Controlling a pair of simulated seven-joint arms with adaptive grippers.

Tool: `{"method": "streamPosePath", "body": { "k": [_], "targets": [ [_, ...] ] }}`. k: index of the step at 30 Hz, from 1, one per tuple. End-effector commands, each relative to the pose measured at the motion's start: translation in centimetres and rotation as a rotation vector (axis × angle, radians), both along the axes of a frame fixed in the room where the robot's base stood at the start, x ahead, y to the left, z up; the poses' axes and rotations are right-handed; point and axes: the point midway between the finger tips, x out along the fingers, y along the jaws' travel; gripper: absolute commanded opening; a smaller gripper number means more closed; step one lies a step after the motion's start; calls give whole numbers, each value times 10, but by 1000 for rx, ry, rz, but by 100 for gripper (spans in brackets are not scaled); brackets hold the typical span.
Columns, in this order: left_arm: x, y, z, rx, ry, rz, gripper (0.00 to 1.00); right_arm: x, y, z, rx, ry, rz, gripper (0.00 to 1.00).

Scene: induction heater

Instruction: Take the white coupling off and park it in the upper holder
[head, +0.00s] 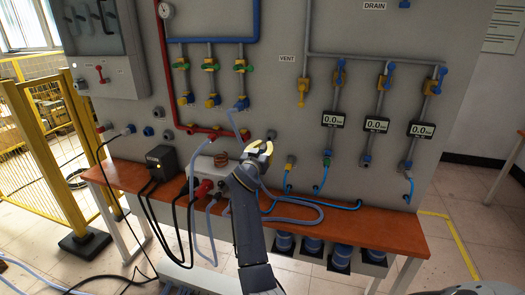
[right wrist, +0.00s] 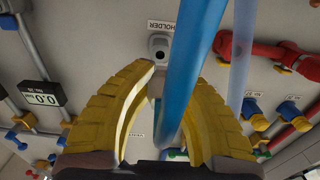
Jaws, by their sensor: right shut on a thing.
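The white coupling at that hose end is mostly hidden between the fingers. A holder (right wrist: 158,47), a round dark-centred socket with a HOLDER label, is on the panel past the fingers in the right wrist view. I cannot tell whether it is the upper one. My left gripper is not in view.
A pale hose (head: 232,122) hangs from the third valve column, close left of my gripper. Gauges (head: 332,120) and blue-handled valves are to the right. The orange bench (head: 380,232) carries a black box (head: 161,158), cables and looped hoses.

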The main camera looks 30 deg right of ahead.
Motion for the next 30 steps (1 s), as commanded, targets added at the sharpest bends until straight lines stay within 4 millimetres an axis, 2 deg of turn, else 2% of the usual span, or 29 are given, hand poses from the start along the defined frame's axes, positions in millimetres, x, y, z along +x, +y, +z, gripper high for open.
{"method": "streamPosePath", "body": {
  "k": [18,30],
  "targets": [
    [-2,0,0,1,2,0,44,25,-28,0,1,-1,0,0],
    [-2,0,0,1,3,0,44,30,-33,0,0,0,0,0]
  ]
}}
